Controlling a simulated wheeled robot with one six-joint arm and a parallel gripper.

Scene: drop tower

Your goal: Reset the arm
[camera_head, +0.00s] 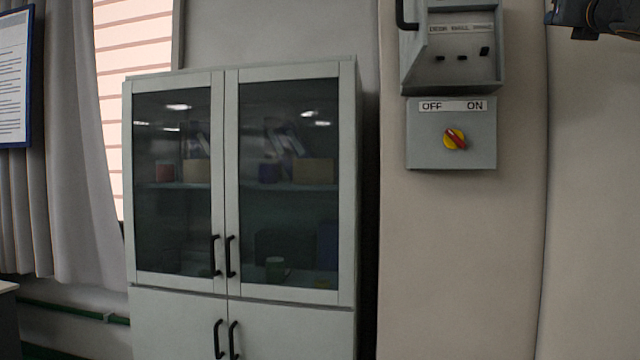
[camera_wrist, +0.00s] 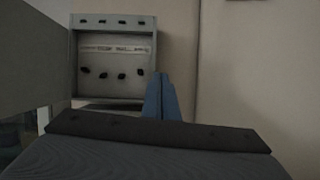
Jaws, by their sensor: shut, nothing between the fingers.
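My gripper (camera_wrist: 161,82) shows in the wrist view as two blue fingers pressed together, shut and empty. It points toward the wall, just right of an open grey switch box (camera_wrist: 113,92), with no contact visible. The fingers overlap the box's right edge in that view. In the head view a dark part of my arm (camera_head: 595,14) shows in the top right corner, apart from everything else; the fingers cannot be made out there. The rest of my arm is out of view.
The switch box (camera_head: 497,75) hangs open on the wall, with black switches inside. Below it, a grey OFF/ON box (camera_head: 425,150) has a red-and-yellow rotary knob (camera_head: 455,139). A glass-door cabinet (camera_head: 231,180) stands left. The wall (camera_head: 590,200) at right is bare.

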